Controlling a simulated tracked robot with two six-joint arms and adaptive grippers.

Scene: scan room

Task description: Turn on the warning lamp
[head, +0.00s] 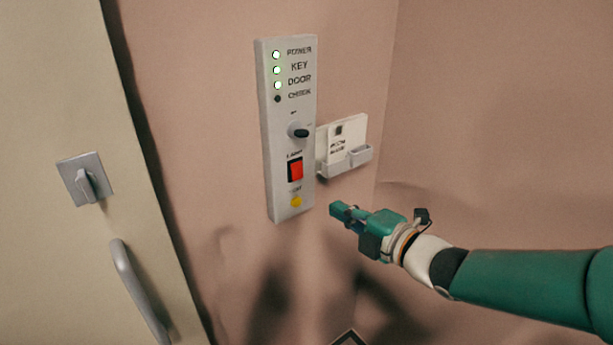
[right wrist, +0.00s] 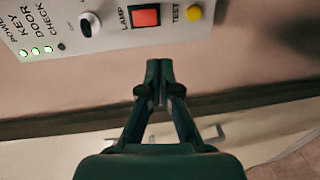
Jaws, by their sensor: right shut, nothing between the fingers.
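A pale control panel (head: 279,118) is fixed to the pink wall in the middle of the head view. Its red lamp rocker switch (head: 295,169) sits below a dark knob (head: 300,132) and above a yellow test button (head: 296,201). The red switch also shows at the top of the right wrist view (right wrist: 145,17), beside the word LAMP. My right gripper (head: 337,209) is shut and empty, to the right of the panel's lower end and apart from it. In the right wrist view its closed fingertips (right wrist: 159,66) point toward the panel, below the switch. My left gripper is not in view.
POWER, KEY and DOOR lights glow pale green; the CHECK light (head: 277,99) is dark. A wall holder (head: 347,162) with a card stands right of the panel. A cream door with a handle (head: 138,290) and a latch plate (head: 85,179) is at left.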

